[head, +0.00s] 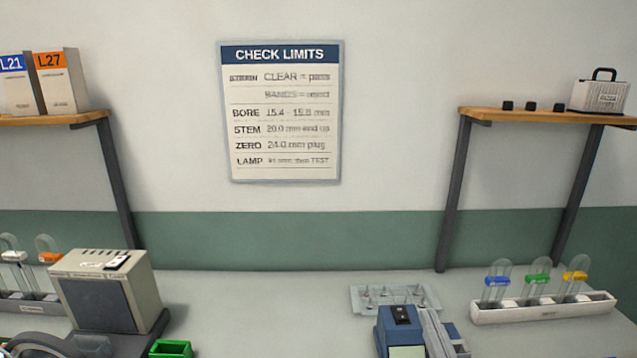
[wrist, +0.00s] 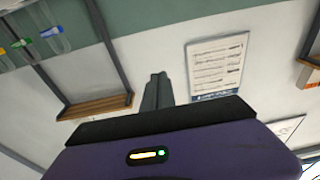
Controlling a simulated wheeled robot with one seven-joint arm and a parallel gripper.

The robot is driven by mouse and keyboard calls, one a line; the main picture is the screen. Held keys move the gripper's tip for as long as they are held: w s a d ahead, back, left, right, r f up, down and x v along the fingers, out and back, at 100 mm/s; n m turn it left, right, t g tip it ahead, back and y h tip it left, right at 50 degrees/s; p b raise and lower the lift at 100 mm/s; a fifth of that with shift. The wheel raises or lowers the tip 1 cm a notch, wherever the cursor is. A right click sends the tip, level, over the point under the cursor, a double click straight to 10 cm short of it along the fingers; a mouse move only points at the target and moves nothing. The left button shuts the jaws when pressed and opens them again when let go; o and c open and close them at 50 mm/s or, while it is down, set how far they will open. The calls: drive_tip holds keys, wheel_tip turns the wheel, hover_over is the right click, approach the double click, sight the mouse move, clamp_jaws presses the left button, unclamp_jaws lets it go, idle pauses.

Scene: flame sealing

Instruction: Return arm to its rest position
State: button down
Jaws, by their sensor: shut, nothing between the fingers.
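My gripper (wrist: 157,92) shows in the wrist view as two dark fingers closed together beyond the purple wrist housing. It is shut and empty, and nothing touches its tips. The wrist view is turned upside down and faces the wall, with the fingers beside the check limits sign (wrist: 217,68). The head view shows the same sign (head: 281,112) on the wall and does not show my gripper.
A bench (head: 260,310) runs along the wall. On it stand a grey box-like device (head: 105,292), a green tray (head: 171,349), a blue instrument (head: 402,328), a clear tray (head: 375,298) and a white tube rack (head: 540,308). Shelves (head: 545,115) flank the sign. The bench middle is clear.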

drive_tip(key=s+f+g, duration=0.1)
drive_tip(key=s+f, duration=0.2)
drive_tip(key=s, duration=1)
drive_tip(key=s+f+g, duration=0.2)
drive_tip(key=s+f, duration=0.2)
drive_tip(key=s, duration=0.9)
drive_tip(key=s+f+g, duration=0.1)
drive_tip(key=s+f, duration=0.3)
drive_tip(key=s, duration=0.9)
drive_tip(key=shift+s+d+g, duration=0.25)
drive_tip(key=shift+d+g, duration=0.05)
drive_tip(key=shift+d, duration=0.05)
